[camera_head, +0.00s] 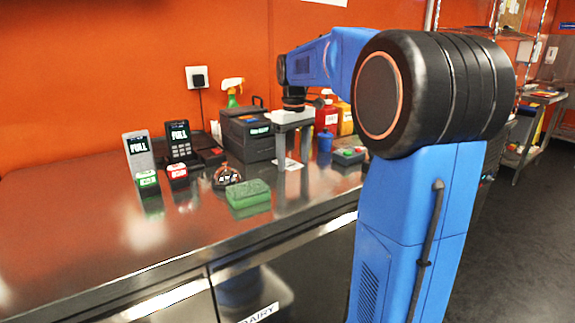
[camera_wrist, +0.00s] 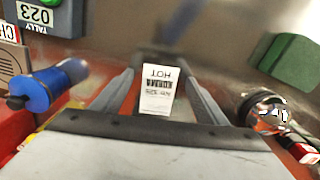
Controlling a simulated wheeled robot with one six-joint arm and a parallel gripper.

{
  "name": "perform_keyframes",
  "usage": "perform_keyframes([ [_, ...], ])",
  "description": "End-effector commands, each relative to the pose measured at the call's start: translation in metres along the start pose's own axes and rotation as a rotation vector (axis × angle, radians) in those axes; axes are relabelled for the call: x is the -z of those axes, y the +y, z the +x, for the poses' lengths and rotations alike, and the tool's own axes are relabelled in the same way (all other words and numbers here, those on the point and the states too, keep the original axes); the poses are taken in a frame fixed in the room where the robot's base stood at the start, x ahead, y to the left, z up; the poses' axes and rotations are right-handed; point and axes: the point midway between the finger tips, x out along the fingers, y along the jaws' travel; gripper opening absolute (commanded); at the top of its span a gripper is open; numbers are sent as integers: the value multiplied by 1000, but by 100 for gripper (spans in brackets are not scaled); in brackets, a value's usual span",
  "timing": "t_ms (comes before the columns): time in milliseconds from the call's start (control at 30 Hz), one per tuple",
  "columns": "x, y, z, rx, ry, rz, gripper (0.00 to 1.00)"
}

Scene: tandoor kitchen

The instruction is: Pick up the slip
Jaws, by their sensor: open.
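The slip (camera_wrist: 158,90) is a small white paper with printed text, including "HOT". In the wrist view it shows between the two fingers of my gripper (camera_wrist: 158,75). In the head view the slip (camera_head: 291,164) is a small white patch by the fingertips of my gripper (camera_head: 293,166), which points down over the steel counter. The fingers stand apart on either side of the slip, with visible gaps in the wrist view. I cannot tell how far the fingertips are above the counter.
A green block (camera_head: 248,193) and a round dark timer (camera_head: 227,176) lie left of my gripper. A black printer (camera_head: 248,135) stands behind. A blue canister (camera_head: 325,141) is close on the right. The left part of the counter (camera_head: 70,220) is clear.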

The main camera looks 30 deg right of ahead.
Motion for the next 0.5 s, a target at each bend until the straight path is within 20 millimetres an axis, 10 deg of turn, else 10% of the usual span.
perform_keyframes([
  [367, 0, 0, 1, 0, 0, 0, 67],
  [500, 0, 0, 1, 0, 0, 0, 41],
])
